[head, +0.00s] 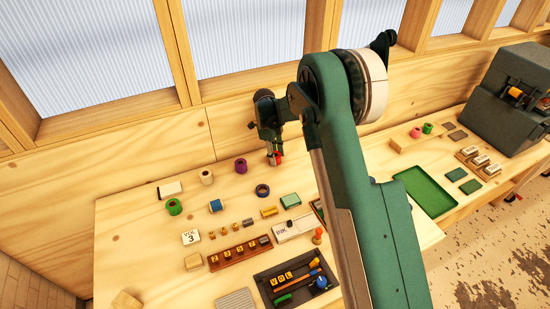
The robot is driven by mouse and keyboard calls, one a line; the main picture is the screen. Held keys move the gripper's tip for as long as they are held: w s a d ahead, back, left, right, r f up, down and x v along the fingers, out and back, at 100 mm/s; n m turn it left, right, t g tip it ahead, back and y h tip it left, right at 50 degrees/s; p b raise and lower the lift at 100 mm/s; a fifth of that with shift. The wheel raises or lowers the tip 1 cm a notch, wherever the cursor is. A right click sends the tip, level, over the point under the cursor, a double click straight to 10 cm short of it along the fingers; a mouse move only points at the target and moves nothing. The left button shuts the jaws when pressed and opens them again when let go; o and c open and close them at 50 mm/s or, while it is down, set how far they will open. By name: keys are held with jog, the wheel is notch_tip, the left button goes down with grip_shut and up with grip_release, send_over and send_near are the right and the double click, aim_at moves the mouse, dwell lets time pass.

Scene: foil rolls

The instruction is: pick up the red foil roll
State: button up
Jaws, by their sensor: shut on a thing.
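The red foil roll (279,158) shows as a small red piece at the tips of my gripper (274,156). My gripper points down near the back of the wooden bench and is shut on the roll. The fingers hide part of the roll. I cannot tell whether the roll touches the bench or is held just above it.
A dark tray (262,283) lies in front, a green tray (440,205) to the right. A grey machine (500,105) stands far right.

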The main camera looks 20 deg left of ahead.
jog(key=shift+r+b, duration=0.35)
jog(key=shift+r, duration=4.45)
